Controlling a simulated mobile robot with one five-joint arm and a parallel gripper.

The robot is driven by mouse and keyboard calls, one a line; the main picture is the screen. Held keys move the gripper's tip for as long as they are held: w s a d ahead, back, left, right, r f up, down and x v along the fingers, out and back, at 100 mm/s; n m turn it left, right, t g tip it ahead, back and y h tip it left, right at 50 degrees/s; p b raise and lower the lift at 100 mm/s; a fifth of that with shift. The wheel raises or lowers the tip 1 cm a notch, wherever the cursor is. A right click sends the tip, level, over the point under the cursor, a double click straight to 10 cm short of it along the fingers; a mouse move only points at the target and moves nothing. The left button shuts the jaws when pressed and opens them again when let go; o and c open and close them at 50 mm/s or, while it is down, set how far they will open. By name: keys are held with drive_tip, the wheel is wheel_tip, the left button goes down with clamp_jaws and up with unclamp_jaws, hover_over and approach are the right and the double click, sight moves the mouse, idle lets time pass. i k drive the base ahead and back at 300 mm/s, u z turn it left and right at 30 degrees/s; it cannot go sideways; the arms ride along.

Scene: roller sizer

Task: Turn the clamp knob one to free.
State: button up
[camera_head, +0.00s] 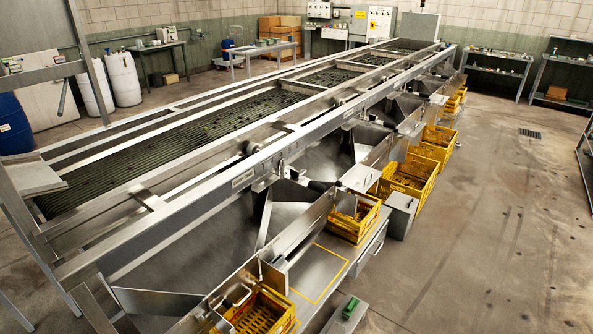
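The roller sizer (175,150) runs from the near left to the back, with dark rollers inside a steel frame. A small pale label plate (243,179) sits on its near side rail, its lettering too small to read. Small dark fittings (281,163) show on the rail beside that plate. I cannot tell whether one of them is clamp knob one, or whether it is clamped or free. My gripper is not in view.
Yellow crates (352,217) stand along the sizer's right side below steel chutes. A grey box (401,214) stands between crates. A steel bench top (322,270) with a yellow outline is at the front. Open concrete floor (480,230) lies to the right.

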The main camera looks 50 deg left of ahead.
sight(295, 173)
drive_tip(key=i, duration=2.5)
drive_tip(key=u, duration=1.15)
drive_tip(key=k, duration=0.2)
drive_tip(key=u, duration=2.5)
drive_tip(key=i, duration=1)
drive_tip(key=u, duration=0.4)
